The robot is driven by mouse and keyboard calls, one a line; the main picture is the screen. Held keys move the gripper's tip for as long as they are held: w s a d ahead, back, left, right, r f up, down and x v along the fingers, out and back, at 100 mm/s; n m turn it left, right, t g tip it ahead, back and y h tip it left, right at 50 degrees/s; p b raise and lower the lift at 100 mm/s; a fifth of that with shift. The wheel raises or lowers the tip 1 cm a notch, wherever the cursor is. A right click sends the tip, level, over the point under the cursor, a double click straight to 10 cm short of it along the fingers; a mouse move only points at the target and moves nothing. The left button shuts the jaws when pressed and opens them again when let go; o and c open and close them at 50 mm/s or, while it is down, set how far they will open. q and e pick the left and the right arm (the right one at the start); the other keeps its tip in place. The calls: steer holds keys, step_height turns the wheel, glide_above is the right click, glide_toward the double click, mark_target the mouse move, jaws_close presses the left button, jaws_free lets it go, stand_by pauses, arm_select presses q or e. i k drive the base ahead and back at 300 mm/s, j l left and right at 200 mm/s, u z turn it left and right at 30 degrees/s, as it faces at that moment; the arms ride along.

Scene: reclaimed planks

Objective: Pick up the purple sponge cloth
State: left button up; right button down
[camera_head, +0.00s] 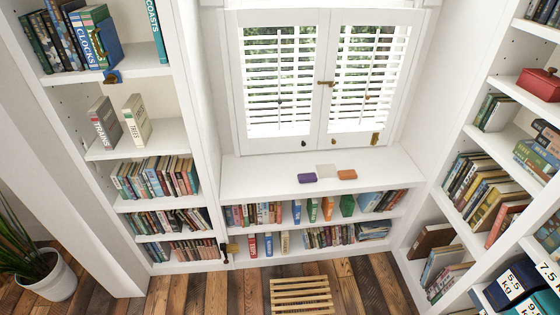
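The purple sponge cloth (307,178) lies flat on the white window ledge (260,182) below the shuttered window. It is small in the picture. A pale, whitish piece (327,171) lies just to its right and a little further back. An orange-brown piece (347,174) lies right of that. Neither of my grippers shows in the head view, and nothing is seen holding the purple cloth.
Low shelves of books (345,235) run under the ledge. Tall white bookcases stand left and right. A wooden slatted piece (300,296) is on the plank floor (200,290) in front. A potted plant (50,278) stands at lower left. The ledge is otherwise clear.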

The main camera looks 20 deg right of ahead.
mark_target(312, 177)
steer(key=i+j+z, duration=0.1)
steer(key=z, duration=0.25)
steer(key=i+j+z, duration=0.1)
steer(key=z, duration=0.25)
